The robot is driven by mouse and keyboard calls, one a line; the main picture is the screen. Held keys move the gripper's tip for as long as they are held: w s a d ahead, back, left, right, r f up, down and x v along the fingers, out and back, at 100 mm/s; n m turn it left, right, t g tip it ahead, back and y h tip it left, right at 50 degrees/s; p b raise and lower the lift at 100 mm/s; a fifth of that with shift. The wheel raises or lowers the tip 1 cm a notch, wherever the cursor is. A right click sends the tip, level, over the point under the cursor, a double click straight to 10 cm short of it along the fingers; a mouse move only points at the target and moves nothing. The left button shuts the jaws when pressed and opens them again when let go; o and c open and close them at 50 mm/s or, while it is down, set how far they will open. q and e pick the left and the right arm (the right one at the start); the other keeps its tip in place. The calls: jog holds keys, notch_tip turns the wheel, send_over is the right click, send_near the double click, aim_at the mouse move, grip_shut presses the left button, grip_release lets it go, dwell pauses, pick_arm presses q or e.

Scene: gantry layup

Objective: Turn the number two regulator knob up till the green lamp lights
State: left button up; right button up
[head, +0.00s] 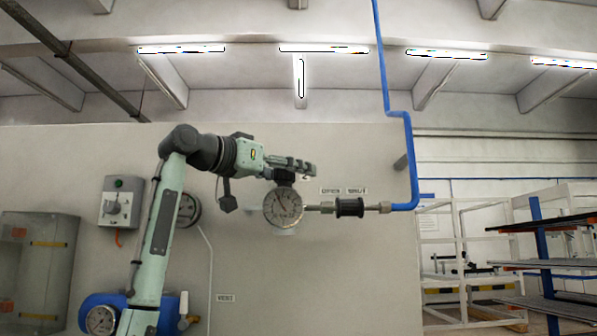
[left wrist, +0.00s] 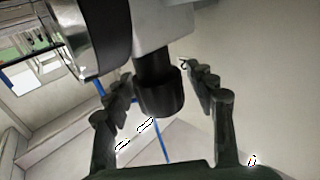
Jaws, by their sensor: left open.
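My left gripper (head: 300,167) is at the wall, just above a round pressure gauge (head: 283,206) on the pipe line. In the left wrist view the black knob (left wrist: 160,95) stands between the two spread fingers, with a gap on each side. The knob also shows as a dark shape under the gripper in the head view (head: 284,177). No number is readable on this regulator. A green lamp (head: 118,183) tops a grey box on the wall at left; I cannot tell whether it is lit. My right gripper is out of view.
A blue pipe (head: 412,160) runs down to the fitting right of the gauge. A black cylinder (head: 350,207) sits in that line under small labels. A blue tank with a gauge (head: 101,320) is at lower left. Racks (head: 545,250) stand far right. The wall below the gauge is clear.

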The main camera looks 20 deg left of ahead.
pick_arm(q)
jog(key=shift+x, duration=0.85)
grip_shut()
